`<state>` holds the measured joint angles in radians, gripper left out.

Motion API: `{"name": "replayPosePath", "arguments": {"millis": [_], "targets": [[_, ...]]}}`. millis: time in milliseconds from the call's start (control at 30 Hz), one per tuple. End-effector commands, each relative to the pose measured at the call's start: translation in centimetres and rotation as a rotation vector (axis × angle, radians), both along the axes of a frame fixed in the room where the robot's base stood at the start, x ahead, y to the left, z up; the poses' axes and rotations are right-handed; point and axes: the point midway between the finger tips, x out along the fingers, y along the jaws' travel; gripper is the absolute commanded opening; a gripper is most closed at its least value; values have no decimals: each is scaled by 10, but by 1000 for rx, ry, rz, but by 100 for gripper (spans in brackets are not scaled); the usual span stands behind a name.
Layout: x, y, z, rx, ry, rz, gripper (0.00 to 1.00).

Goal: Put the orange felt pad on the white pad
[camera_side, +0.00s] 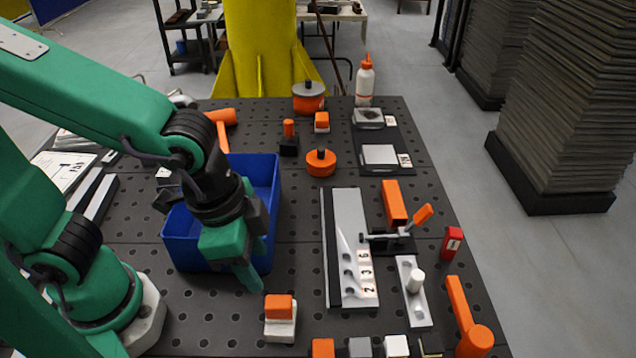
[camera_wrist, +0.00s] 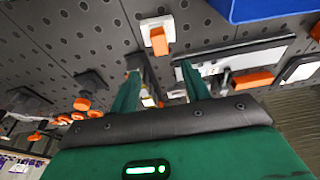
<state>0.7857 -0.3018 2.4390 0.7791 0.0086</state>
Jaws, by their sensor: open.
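In the side view, an orange square pad (camera_side: 322,347) and a white square pad (camera_side: 396,346) lie at the front edge, with a grey one between them; the frame cuts them off. Another orange block (camera_side: 279,306) sits on a white block (camera_side: 280,331) to their upper left; this pair also shows in the wrist view, orange part (camera_wrist: 158,41) and white part (camera_wrist: 150,22). My gripper (camera_side: 254,272) is open and empty, left of and behind this pair, in front of the blue bin. In the wrist view its fingers (camera_wrist: 158,68) stand apart.
A blue bin (camera_side: 180,240) stands behind my gripper. A metal plate with numbered holes (camera_side: 352,235), a toggle clamp (camera_side: 395,243) and an orange-handled tool (camera_side: 460,300) occupy the right. Orange-topped items stand farther back. The perforated table (camera_side: 215,315) is bare at front left.

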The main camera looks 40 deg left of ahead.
Motion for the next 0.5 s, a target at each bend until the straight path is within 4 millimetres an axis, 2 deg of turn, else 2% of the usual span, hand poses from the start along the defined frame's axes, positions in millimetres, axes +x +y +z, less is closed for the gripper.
{"name": "replayPosePath", "arguments": {"millis": [333,500], "targets": [[1,1,0,-2,-1,6,47],[9,12,6,-13,-14,56,47]]}}
